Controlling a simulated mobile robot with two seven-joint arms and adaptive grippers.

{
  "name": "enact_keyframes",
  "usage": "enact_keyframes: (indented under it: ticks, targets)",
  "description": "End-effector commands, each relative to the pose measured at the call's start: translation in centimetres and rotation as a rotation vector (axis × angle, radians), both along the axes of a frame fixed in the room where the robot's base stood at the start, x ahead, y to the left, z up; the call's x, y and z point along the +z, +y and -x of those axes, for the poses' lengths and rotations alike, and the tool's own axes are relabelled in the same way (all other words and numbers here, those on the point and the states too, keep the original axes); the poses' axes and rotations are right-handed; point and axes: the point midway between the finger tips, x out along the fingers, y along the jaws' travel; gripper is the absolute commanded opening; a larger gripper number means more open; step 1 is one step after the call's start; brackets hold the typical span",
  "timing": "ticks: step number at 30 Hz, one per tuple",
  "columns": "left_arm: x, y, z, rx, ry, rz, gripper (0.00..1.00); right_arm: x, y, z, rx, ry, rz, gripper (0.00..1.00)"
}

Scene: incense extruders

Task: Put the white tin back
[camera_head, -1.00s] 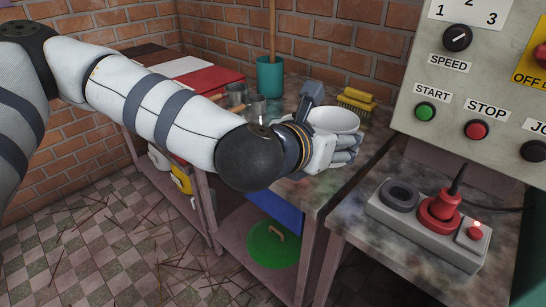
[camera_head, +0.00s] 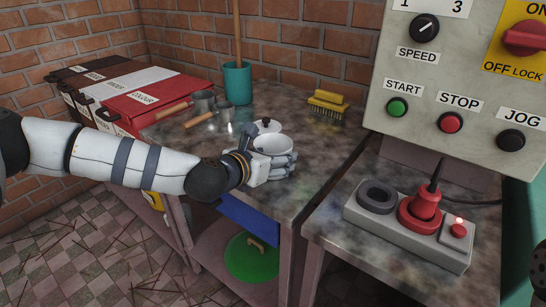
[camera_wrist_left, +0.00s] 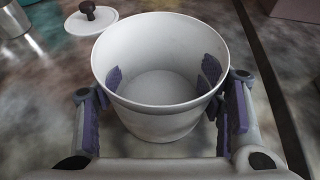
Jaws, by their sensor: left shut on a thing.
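The white tin (camera_head: 273,145) is an open, empty round pot at the middle of the worktable. My left gripper (camera_head: 268,168) is shut on it, with the fingers on opposite sides of its wall. In the left wrist view the tin (camera_wrist_left: 160,115) is upright and I look down into it; purple finger pads (camera_wrist_left: 236,105) flank it. Whether its base touches the table is hidden. A white lid with a dark knob (camera_head: 268,126) lies on the table just behind it; the lid also shows in the left wrist view (camera_wrist_left: 91,22).
A teal pot (camera_head: 237,84) and yellow brush (camera_head: 328,102) are at the back. Labelled boxes (camera_head: 150,95) are at far left. A socket block (camera_head: 410,225) and control panel (camera_head: 450,80) are right.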

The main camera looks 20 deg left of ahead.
Motion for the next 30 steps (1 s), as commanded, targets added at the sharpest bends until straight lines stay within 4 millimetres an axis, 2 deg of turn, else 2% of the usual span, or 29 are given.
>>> enact_keyframes:
  ticks: [6, 7, 9, 18, 21, 23, 30]
  targets:
    - [-0.4, 0.0, 0.0, 0.0, 0.001, 0.001, 0.22, -0.3, 0.0, 0.2, 0.0, 0.008, 0.0, 0.4]
    - [-0.3, 0.0, 0.0, 0.0, 0.001, 0.0, 0.69, -0.2, 0.0, 0.2, 0.0, 0.006, 0.0, 0.4]
    - [-0.2, 0.0, 0.0, 0.0, -0.001, 0.0, 0.82, -0.2, 0.0, 0.1, 0.0, 0.005, 0.0, 0.4]
    - [-0.1, 0.0, 0.0, 0.0, -0.001, 0.0, 0.82, -0.1, 0.0, 0.1, 0.0, 0.004, 0.0, 0.4]
    - [0.6, 0.1, 0.2, 0.0, -0.004, 0.001, 0.82, 0.2, 0.0, -0.2, 0.0, -0.007, 0.0, 0.4]
    - [0.9, 0.2, 1.1, -0.001, -0.004, 0.001, 0.82, 0.4, 0.0, -0.4, 0.0, -0.012, 0.0, 0.4]
    - [3.4, 1.5, 6.3, 0.0, -0.008, 0.003, 0.82, 1.5, 0.0, -1.5, 0.0, -0.05, 0.0, 0.4]
